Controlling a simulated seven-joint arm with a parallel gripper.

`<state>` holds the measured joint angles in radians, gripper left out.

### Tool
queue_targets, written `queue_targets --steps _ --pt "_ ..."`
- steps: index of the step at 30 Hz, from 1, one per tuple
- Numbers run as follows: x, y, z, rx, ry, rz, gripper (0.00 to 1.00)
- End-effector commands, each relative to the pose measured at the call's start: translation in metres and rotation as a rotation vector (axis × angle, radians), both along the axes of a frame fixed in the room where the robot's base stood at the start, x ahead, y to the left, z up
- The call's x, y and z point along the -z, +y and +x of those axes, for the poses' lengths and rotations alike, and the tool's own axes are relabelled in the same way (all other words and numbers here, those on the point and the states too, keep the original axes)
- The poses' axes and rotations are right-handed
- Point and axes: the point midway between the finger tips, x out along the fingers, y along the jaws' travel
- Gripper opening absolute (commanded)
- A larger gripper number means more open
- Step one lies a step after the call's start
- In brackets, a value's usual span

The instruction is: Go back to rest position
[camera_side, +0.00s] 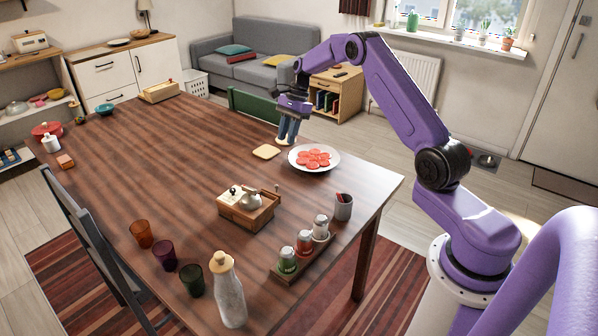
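My gripper (288,139) is at the end of my purple arm, pointing down over the far edge of the table (150,200). It is just behind and left of a white plate (328,167) with several red slices (313,157) on it. A flat bread-coloured piece (266,152) lies on the table to the left of the plate. Something pale shows at the fingertips, but I cannot tell whether it is held or part of the fingers. The gap between the fingers is too small to make out.
A green chair (252,104) is behind the far edge. The table's middle left is clear.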

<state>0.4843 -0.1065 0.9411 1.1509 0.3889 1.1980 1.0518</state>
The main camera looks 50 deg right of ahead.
Motion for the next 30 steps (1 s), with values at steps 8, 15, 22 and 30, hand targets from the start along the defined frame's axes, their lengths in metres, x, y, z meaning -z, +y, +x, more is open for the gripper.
queue_targets --steps 8,15,22,30 --pt "-0.043 0.108 -0.030 -0.450 -0.074 -0.068 0.27" --pt "-0.074 0.189 -0.092 -0.881 -0.152 -0.115 0.27" --pt "-0.096 0.240 -0.170 -1.295 -0.233 -0.148 0.27" --pt "-0.108 0.265 -0.271 -1.789 -0.337 -0.168 0.27"
